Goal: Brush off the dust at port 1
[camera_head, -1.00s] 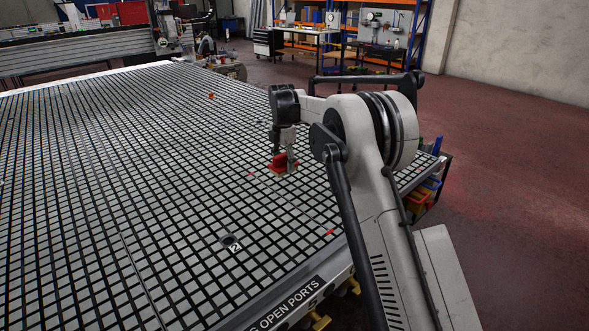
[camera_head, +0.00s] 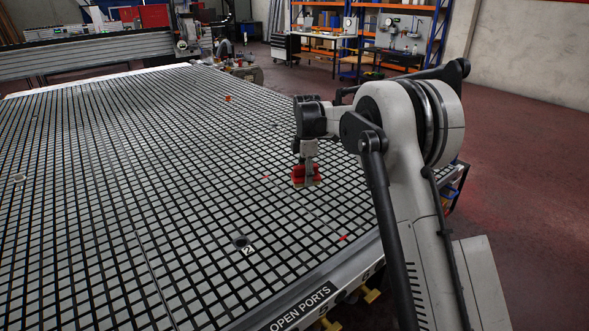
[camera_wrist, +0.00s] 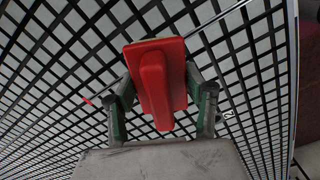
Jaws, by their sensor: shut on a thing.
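My gripper (camera_head: 306,165) is shut on a red brush (camera_head: 306,178) with a pale lower edge, near the right side of the grid table (camera_head: 130,180). In the wrist view the red brush (camera_wrist: 160,80) sits between the two fingers of my gripper (camera_wrist: 160,92). The brush is over the grid; I cannot tell whether it touches the surface. A dark round port (camera_head: 240,241) with the label 2 lies nearer the front edge. I cannot make out a port marked 1 or any dust.
Small red marks (camera_head: 343,238) lie on the grid near the right edge. An orange piece (camera_head: 228,98) stands farther back, and a small pale object (camera_head: 18,179) sits at the far left. A sign reading "OPEN PORTS" (camera_head: 300,307) is on the front edge. Much of the grid is bare.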

